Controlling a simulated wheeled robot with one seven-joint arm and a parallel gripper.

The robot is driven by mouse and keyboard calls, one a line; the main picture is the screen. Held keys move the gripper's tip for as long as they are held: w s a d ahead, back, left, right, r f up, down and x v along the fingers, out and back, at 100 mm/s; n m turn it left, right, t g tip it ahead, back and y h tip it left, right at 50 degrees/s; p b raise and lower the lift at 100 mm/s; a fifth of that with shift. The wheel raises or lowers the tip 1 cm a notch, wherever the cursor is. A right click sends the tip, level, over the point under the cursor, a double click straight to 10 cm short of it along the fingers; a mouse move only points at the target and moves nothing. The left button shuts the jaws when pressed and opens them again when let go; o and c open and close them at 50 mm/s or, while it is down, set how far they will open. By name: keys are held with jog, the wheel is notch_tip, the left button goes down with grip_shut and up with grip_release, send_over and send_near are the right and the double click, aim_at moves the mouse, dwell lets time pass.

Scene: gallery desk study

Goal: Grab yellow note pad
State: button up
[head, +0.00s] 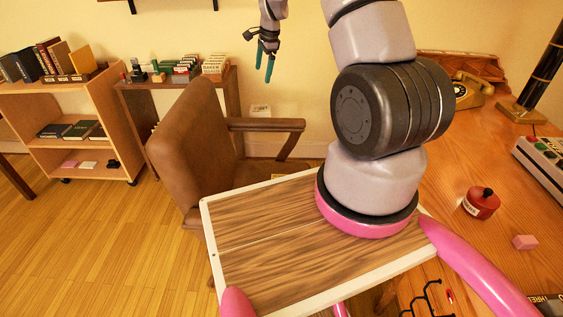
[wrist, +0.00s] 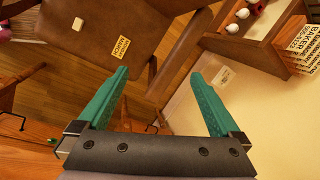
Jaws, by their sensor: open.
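My gripper (head: 264,62) is open and empty, raised in front of the wall above the brown chair in the head view. Its two teal fingers (wrist: 160,75) are spread apart in the wrist view, with nothing between them. A small flat yellow piece with dark lettering (wrist: 121,47) lies on the brown leather chair (wrist: 95,40) in the wrist view, just beyond the left fingertip and apart from it. It looks like the yellow note pad, but I cannot be sure.
A small cream block (wrist: 77,23) lies on the chair too. The chair (head: 195,135) has a wooden armrest (head: 265,125). A low shelf (head: 180,85) stands behind it.

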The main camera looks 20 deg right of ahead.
notch_tip(320, 180, down, 18)
jog(key=w+d+m+g, duration=0.1)
jog(key=d+m, duration=0.1)
jog(key=m, duration=0.1)
jog(key=m+g+h, duration=0.1)
jog(key=m+g, duration=0.1)
jog(key=m, duration=0.1)
send_over(280, 175)
jog(key=s, duration=0.2)
jog(key=f, duration=2.7)
jog(key=shift+w+a+f, duration=0.2)
jog(key=shift+a, duration=0.15)
jog(key=shift+s+d+f, duration=0.1)
jog(key=shift+s+f, duration=0.05)
jog(key=shift+f, duration=2.9)
jog(key=c, duration=1.4)
jog(key=shift+r, duration=0.1)
